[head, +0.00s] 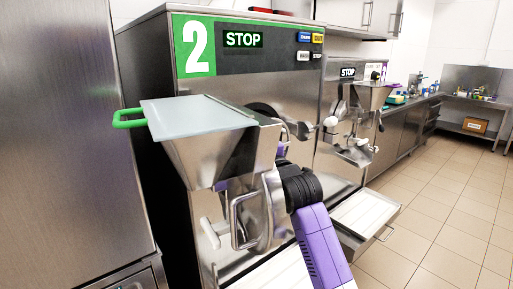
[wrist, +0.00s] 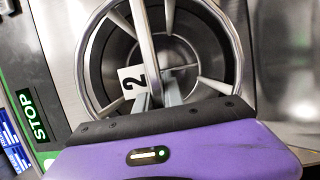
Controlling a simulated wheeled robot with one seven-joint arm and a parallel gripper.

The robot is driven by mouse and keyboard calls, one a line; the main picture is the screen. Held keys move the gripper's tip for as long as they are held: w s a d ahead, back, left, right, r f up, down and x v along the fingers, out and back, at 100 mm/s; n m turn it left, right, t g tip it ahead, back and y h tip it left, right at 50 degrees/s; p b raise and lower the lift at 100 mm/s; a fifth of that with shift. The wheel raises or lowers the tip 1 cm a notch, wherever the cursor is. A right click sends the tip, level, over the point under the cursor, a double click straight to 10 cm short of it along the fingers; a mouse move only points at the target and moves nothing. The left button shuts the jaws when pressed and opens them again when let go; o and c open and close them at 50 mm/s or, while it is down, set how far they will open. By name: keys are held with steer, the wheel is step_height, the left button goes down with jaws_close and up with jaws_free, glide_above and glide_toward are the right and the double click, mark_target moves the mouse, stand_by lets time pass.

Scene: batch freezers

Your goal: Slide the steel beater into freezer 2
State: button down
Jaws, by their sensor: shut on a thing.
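Freezer 2 (head: 240,87) stands in the middle of the head view, marked with a white 2 on green. Its dark round bore (head: 262,108) shows partly behind the hopper (head: 213,150). In the wrist view, the steel beater (wrist: 232,50), with a ring, spokes and bars, lies in front of or within the dark bore; how deep I cannot tell. A white tag with a 2 (wrist: 133,80) shows near its middle. My gripper (wrist: 156,100) is shut on the beater's middle, its fingers mostly hidden. In the head view, the steel front door hides the beater and fingers.
The front door's handle (head: 236,220) is near my wrist, under the hopper. A green-handled lid (head: 195,113) covers the hopper. Another freezer (head: 352,125) stands to the right, with a pulled-out tray (head: 365,212) below it. The tiled floor at right is clear.

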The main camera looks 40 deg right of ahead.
steer(key=shift+r, duration=0.1)
steer(key=shift+w+a+b, duration=0.15)
steer(key=shift+w+b, duration=0.3)
steer(key=shift+w, duration=3.5)
steer(key=shift+f, duration=0.55)
steer(key=c, duration=1.4)
jaws_free()
steer(key=shift+o, duration=0.2)
steer(key=shift+f, duration=0.15)
